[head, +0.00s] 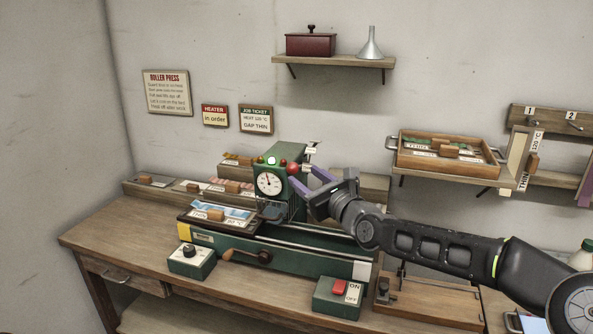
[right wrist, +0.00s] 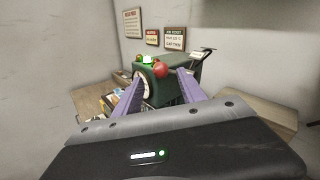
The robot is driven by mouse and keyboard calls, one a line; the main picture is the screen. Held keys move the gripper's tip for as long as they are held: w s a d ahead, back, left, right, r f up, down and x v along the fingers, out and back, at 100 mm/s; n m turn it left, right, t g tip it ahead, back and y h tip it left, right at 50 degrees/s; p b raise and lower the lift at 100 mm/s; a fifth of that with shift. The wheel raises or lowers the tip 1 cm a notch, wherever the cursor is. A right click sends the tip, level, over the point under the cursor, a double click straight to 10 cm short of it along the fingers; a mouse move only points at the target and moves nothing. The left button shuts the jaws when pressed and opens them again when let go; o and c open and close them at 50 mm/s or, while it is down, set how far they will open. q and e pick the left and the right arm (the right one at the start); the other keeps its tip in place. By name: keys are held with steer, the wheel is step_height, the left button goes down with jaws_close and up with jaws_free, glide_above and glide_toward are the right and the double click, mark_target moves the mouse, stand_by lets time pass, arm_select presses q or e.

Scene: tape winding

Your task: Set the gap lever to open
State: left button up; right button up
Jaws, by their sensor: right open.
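The green roller press (head: 285,153) stands on the workbench with a round dial (head: 269,182) on its front. A red ball knob (head: 293,168) is on the upper right of its head; it also shows in the right wrist view (right wrist: 160,70). Behind it is a dark lever-like part (right wrist: 207,51) with small pale tags (head: 311,149). I cannot tell for sure which is the gap lever. My right gripper (head: 302,178) is open, its purple fingers pointing at the press head, with the red knob showing between the fingers in the right wrist view. My left gripper is out of view.
A control box with a red switch (head: 338,298) and a box with a black knob (head: 191,260) stand at the bench front. A wooden-handled crank (head: 240,256) sticks out between them. A wooden tray (head: 450,155) sits on the right wall shelf. The job ticket (head: 256,119) reads "GAP THIN".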

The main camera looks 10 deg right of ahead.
mark_target(295, 169)
steer(key=p+x, duration=0.1)
steer(key=x, duration=0.3)
steer(key=shift+w+a+r, duration=0.1)
steer(key=shift+w, duration=0.55)
jaws_close()
stand_by(1.0)
